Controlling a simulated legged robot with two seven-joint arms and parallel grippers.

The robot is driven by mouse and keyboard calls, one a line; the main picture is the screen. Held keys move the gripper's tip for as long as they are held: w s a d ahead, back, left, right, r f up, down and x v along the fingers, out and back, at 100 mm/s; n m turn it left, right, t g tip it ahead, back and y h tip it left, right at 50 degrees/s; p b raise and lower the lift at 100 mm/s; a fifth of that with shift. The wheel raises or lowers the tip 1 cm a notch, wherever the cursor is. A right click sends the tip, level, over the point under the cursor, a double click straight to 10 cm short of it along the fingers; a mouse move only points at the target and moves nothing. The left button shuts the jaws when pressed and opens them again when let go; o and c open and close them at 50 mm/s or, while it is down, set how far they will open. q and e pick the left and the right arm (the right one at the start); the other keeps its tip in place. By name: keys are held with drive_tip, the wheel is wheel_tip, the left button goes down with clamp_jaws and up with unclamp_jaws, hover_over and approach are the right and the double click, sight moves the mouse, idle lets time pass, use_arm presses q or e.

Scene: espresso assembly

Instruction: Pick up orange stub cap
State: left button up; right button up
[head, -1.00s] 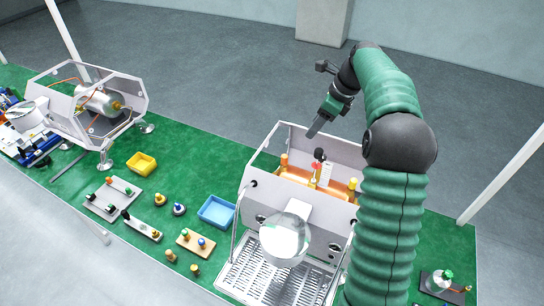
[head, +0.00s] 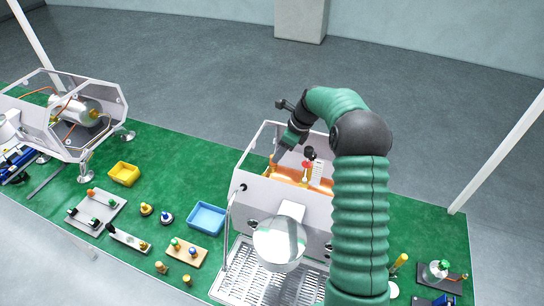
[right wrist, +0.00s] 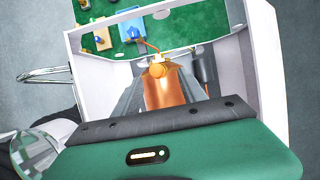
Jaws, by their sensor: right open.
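The orange stub cap (right wrist: 157,70) stands on the copper boiler (right wrist: 164,92) inside the open espresso machine. In the right wrist view it shows between the two fingertips of my right gripper (right wrist: 160,78). The fingers are apart, one on each side of the cap in the picture; I cannot tell whether they touch it. In the head view my right gripper (head: 280,152) reaches down over the machine's left back corner, beside the cap (head: 271,160). My left gripper is not in view.
The machine's white housing (head: 290,190) surrounds the boiler closely. A black-and-red fitting (head: 309,153) stands on the boiler to the right. A blue tray (head: 206,218), a yellow tray (head: 124,173) and small part boards lie on the green mat to the left.

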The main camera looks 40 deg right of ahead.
drive_tip(key=f+p, duration=0.1)
drive_tip(key=w+a+f+p, duration=0.1)
drive_tip(key=f, duration=0.1)
drive_tip(key=shift+w+a, duration=0.15)
drive_tip(key=shift+w, duration=0.15)
drive_tip(key=shift+w+f, duration=0.25)
drive_tip(key=shift+f, duration=0.05)
drive_tip(key=shift+w+a, duration=0.1)
drive_tip(key=shift+c, duration=1.3)
clamp_jaws()
